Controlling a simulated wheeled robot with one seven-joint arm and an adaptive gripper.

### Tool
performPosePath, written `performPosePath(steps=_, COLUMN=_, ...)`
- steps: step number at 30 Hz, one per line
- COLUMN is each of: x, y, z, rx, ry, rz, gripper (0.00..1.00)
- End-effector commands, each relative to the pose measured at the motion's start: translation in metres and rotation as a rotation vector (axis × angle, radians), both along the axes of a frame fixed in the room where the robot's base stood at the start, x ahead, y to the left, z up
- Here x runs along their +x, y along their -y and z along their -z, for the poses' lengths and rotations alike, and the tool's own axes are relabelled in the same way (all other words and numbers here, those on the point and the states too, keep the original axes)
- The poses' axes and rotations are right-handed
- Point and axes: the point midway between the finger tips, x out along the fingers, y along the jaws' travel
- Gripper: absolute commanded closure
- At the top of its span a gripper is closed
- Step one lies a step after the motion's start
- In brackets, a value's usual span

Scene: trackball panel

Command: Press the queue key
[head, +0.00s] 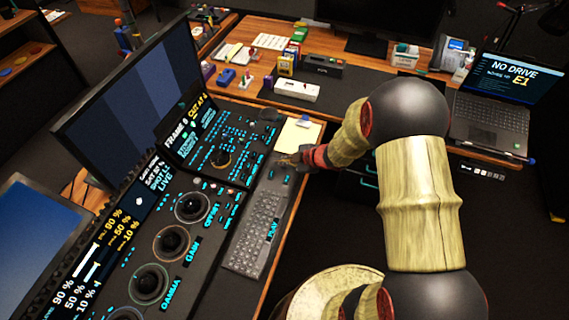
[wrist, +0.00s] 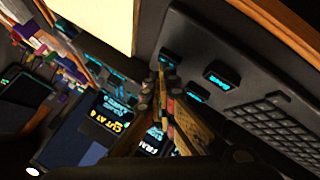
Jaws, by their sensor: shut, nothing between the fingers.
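My gripper (head: 284,160) is shut and empty, with its fingers at the far end of the keyboard panel (head: 239,258). In the wrist view its closed fingertips (wrist: 163,76) are in front of the panel, close to a small dark key (wrist: 173,57). To their right is another raised key with a cyan label (wrist: 222,77), and a cyan-lit key (wrist: 194,97) shows just beyond the fingers. The labels are too small or blurred to read, so I cannot tell which is the queue key. I cannot tell whether the fingertips touch a key.
The trackball panel (head: 190,236) with several ringed balls lies left of the keyboard. A lit PLAY key (head: 272,229) is at the keyboard's right edge. A yellow paper pad (head: 298,133) lies beyond my gripper. A large monitor (head: 130,90) stands at the left, a laptop (head: 492,100) at the right.

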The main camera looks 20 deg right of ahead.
Motion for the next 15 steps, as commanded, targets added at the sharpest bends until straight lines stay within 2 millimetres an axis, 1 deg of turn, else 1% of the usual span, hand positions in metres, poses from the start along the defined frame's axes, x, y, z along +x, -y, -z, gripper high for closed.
performPosePath(steps=5, x=-0.001, y=0.0, z=-0.001, rx=0.0, ry=-0.002, rz=0.001, gripper=1.0)
performPosePath(steps=15, x=0.0, y=0.0, z=-0.018, rx=-0.001, ry=-0.001, rz=0.0, gripper=1.0)
